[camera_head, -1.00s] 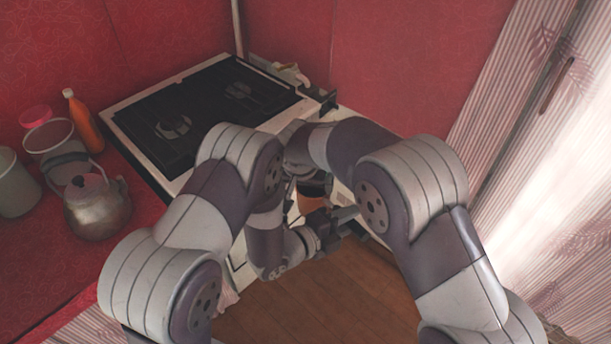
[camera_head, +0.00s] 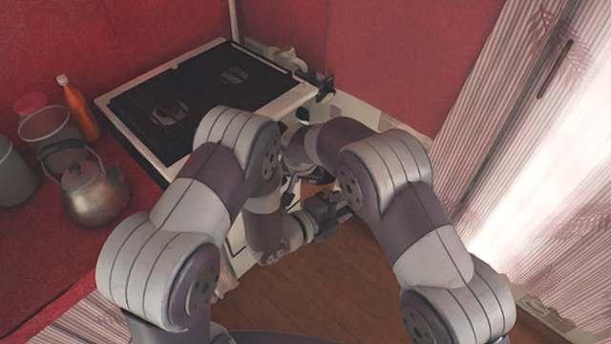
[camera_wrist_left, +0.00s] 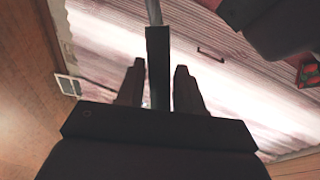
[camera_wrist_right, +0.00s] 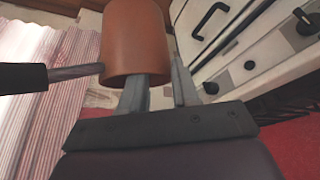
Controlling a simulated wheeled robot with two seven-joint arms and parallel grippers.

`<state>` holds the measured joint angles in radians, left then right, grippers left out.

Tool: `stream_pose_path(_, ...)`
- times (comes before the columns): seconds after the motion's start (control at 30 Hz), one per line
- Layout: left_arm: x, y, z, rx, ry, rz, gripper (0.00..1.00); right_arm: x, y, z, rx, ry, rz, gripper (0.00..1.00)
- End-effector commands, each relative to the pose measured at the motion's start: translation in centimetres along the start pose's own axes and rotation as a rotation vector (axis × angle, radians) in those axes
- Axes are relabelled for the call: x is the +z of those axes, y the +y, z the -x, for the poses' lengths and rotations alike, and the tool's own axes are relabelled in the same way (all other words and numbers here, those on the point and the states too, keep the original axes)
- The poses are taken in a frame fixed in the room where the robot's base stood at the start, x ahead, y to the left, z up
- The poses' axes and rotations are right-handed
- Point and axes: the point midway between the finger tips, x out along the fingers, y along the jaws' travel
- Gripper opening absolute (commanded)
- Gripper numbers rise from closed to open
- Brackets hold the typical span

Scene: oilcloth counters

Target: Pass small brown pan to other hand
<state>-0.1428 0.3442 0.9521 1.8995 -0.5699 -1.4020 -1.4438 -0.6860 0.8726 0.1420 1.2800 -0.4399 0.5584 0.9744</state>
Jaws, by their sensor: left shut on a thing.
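The small brown pan (camera_wrist_right: 135,38) shows large in the right wrist view, with its dark handle (camera_wrist_right: 22,77) reaching to the left. In the head view only a sliver of the pan (camera_head: 313,188) shows between my arms. My left gripper (camera_wrist_left: 156,72) is shut on the pan's dark handle (camera_wrist_left: 158,50); it also shows in the head view (camera_head: 330,209). My right gripper (camera_wrist_right: 158,76) is open at the pan's lower edge. One finger overlaps the pan and the other is to its right, with a gap. I cannot tell whether they touch the pan.
A stove (camera_head: 118,106) with a black top stands behind my arms. A metal kettle (camera_head: 95,195), an orange bottle (camera_head: 80,112) and pots are on the red counter (camera_head: 60,262) at left. Striped curtains (camera_head: 500,120) hang at right. Wooden floor (camera_head: 310,290) below is clear.

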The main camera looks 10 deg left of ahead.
Motion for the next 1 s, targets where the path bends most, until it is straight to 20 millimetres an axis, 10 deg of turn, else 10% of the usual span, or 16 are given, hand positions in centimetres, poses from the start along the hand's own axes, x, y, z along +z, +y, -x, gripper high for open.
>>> stream_pose_path(0.3,0.58,-0.45,-0.09,-0.012,-0.017,-0.006,0.0,0.64,0.55,-0.37,0.017,-0.019,-0.004,0.0)
stream_pose_path(0.33,0.59,-0.48,-0.1,-0.012,-0.017,-0.006,0.42,0.53,0.51,-0.27,0.016,-0.017,-0.004,0.0)
stream_pose_path(0.4,0.55,-0.47,-0.1,-0.012,-0.016,-0.006,0.65,0.55,0.5,-0.29,0.016,-0.017,-0.004,0.0)
stream_pose_path(1.0,0.29,-0.16,0.58,-0.003,-0.009,-0.001,0.66,0.13,0.12,0.0,0.004,-0.005,-0.004,0.0)
